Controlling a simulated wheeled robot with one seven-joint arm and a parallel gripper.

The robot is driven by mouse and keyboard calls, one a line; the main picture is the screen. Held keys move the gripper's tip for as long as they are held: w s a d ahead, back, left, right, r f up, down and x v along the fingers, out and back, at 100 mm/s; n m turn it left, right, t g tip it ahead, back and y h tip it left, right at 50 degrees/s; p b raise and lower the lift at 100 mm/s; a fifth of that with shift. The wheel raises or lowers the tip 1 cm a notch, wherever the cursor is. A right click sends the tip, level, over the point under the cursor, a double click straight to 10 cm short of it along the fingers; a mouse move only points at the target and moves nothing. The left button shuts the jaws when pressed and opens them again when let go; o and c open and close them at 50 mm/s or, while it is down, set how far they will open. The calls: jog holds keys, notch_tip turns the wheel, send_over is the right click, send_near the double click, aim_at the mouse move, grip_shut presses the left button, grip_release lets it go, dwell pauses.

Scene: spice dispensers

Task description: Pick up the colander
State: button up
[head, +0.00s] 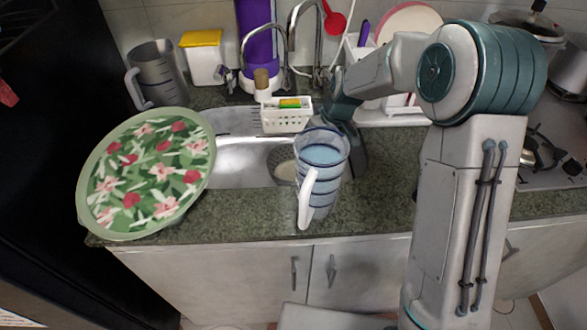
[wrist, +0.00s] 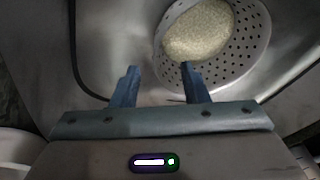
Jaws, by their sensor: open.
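The colander (wrist: 246,58) is a grey bowl with many small holes, at the upper right of the wrist view. A beige, grainy patch (wrist: 200,30) shows inside it. In the head view, the colander sits in the sink, partly hidden behind the blue-striped pitcher. My gripper (wrist: 160,88) is open, with its two dark blue fingers apart and nothing between them. The right fingertip overlaps the colander's near rim in the wrist view; I cannot tell whether they touch. In the head view the fingers are hidden behind the pitcher.
The sink (head: 235,160) surrounds the colander. The pitcher (head: 318,180) stands on the counter's front strip. A floral tray (head: 150,170) covers the left counter. A white basket (head: 287,117) and a faucet (head: 292,35) are behind the sink.

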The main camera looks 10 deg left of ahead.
aim_at(294, 169)
jog(key=x, duration=0.5)
jog(key=shift+f, duration=0.15)
grip_shut()
